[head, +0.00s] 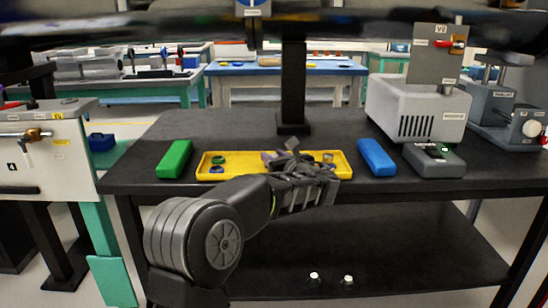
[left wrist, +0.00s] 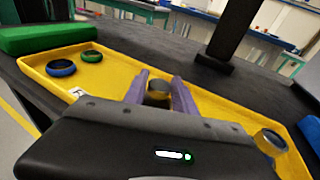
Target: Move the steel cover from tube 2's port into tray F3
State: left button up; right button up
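The yellow tray (head: 205,165) lies on the black table; it also shows in the left wrist view (left wrist: 215,100). Its label is too small to read surely. My left gripper (left wrist: 158,86) is over the tray's middle, pointing down into it. Its two purple fingers close on both sides of a small round steel cover (left wrist: 158,90), which reflects yellow. I cannot tell whether the cover touches the tray floor. In the head view my left gripper (head: 289,158) hides the cover. My right gripper is not in view. I cannot make out tube 2's port.
The tray also holds a blue ring (left wrist: 61,68), a green ring (left wrist: 91,57) and another round metal piece (left wrist: 270,142). A green block (head: 174,159) and a blue block (head: 376,158) flank it. A black post (head: 293,85) stands behind; a grey pump box (head: 417,108) stands right.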

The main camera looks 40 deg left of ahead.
pick_arm(q)
jog(key=o, duration=0.3)
jog(key=shift+r, duration=0.15)
jog(key=shift+d+r, duration=0.1)
jog(key=shift+d, duration=0.1)
jog(key=p+v, duration=0.3)
jog(key=v, duration=0.8)
jog(key=shift+s+d, duration=0.25)
